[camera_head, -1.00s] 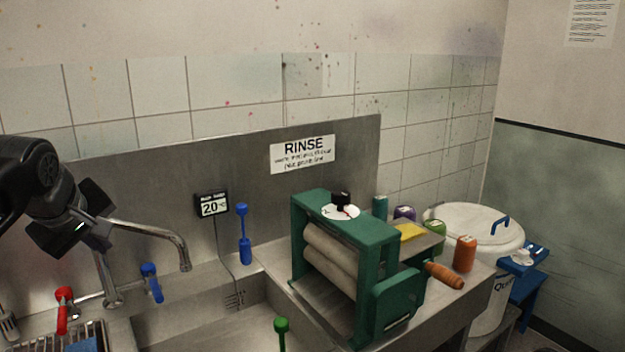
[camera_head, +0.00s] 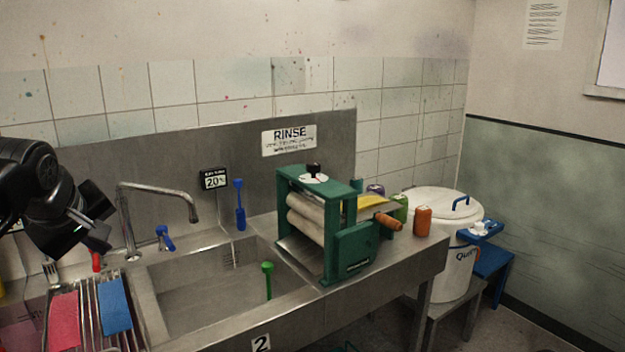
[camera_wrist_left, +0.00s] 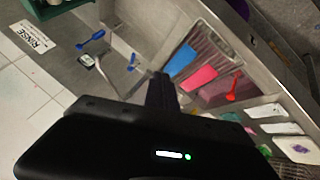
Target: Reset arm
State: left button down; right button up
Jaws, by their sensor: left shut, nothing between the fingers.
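My left gripper (camera_head: 99,233) is in the upper left of the head view, raised above the left end of the steel sink (camera_head: 215,292). It is shut with nothing in it and touches nothing that I can see. In the left wrist view its dark body (camera_wrist_left: 160,88) fills the lower middle, with the sink and drying rack beyond it. My right gripper is in neither view.
A drying rack (camera_head: 98,310) holds pink and blue pieces at left. A curved faucet (camera_head: 157,189) rises behind the basin. A green roller press (camera_head: 350,250) stands right of the basin, with jars behind it. A white lidded bucket (camera_head: 462,270) is at right.

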pick_arm(q)
jog(key=w+d+f+m+t+h, duration=0.3)
jog(key=w+d+f+m, duration=0.3)
jog(key=w+d+f, duration=0.4)
jog(key=d+f+m+g+h, duration=0.15)
jog(key=d+f, duration=0.35)
jog(key=f, duration=0.7)
jog(key=d+f+m+g+h, duration=0.15)
jog(key=d+f, duration=0.25)
jog(key=f, duration=0.7)
jog(key=s+d+f+g, duration=0.1)
jog(key=s+d+f, duration=0.2)
jog(key=s+f, duration=0.4)
jog(key=s+d+f+g, duration=0.1)
jog(key=s+d+f, duration=0.35)
jog(key=f, duration=0.45)
jog(key=s+d+f+g, duration=0.2)
jog(key=s+f, duration=0.4)
jog(key=s, duration=0.5)
jog(key=s+d+f+g, duration=0.3)
jog(key=s+f, duration=0.3)
jog(key=s, duration=0.5)
jog(key=shift+f+m, duration=0.25)
jog(key=shift+m, duration=0.15)
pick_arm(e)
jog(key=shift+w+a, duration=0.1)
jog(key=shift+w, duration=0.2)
